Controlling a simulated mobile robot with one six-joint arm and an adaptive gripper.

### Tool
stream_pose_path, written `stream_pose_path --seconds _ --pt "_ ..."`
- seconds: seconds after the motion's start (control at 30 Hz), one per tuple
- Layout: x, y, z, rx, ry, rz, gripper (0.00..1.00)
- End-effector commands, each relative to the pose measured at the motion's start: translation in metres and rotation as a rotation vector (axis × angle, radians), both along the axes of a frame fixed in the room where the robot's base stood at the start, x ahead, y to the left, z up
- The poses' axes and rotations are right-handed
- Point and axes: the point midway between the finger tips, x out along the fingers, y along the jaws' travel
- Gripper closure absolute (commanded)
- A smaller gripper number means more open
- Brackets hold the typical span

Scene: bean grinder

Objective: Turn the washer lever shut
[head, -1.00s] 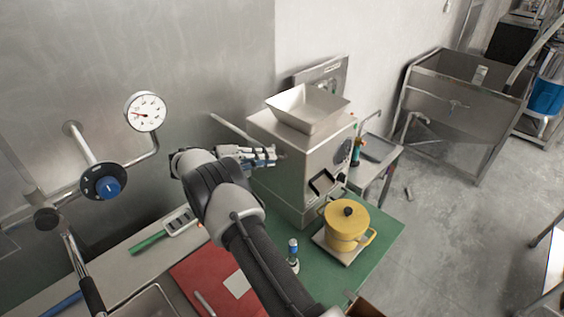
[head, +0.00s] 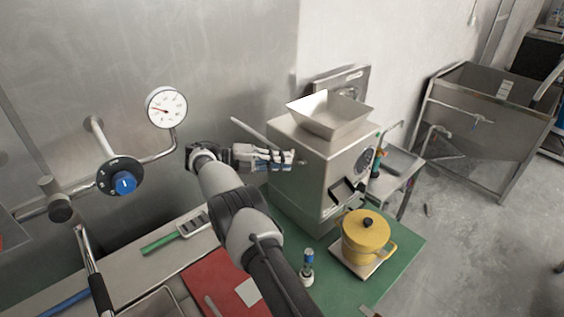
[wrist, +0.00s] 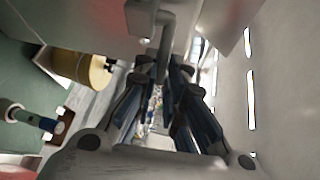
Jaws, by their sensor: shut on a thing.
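My gripper (head: 286,160) is at the upper left side of the steel grinder (head: 305,180) in the head view. In the wrist view, its dark, blue-sided fingers (wrist: 163,80) are closed around a grey lever-like piece (wrist: 165,30) that hangs from above between them. I take this piece to be the washer lever; its far end is hidden by the fingers. In the head view the grasped part is too small and covered to make out. A thin grey rod (head: 248,130) slants toward the grinder just above my gripper.
A yellow pot (head: 366,238) and a small blue-topped bottle (head: 308,266) stand on the green mat (head: 400,262) before the grinder. A gauge (head: 166,107) and a blue-knobbed pipe valve (head: 121,181) are at left. A steel sink (head: 485,120) stands at right.

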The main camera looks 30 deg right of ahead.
Motion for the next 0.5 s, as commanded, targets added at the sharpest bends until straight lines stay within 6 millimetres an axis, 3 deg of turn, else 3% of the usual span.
stream_pose_path --seconds 0.13,0.17,0.43,0.5 --pt "-0.0003 -0.0002 -0.0009 0.002 0.002 -0.001 1.0" --pt "-0.0003 -0.0002 -0.0009 0.002 0.002 -0.001 0.87" --pt "-0.0001 -0.0002 -0.0003 0.0 0.0 0.0 0.69" --pt "-0.0001 -0.0003 -0.0003 0.0 0.0 0.0 0.69"
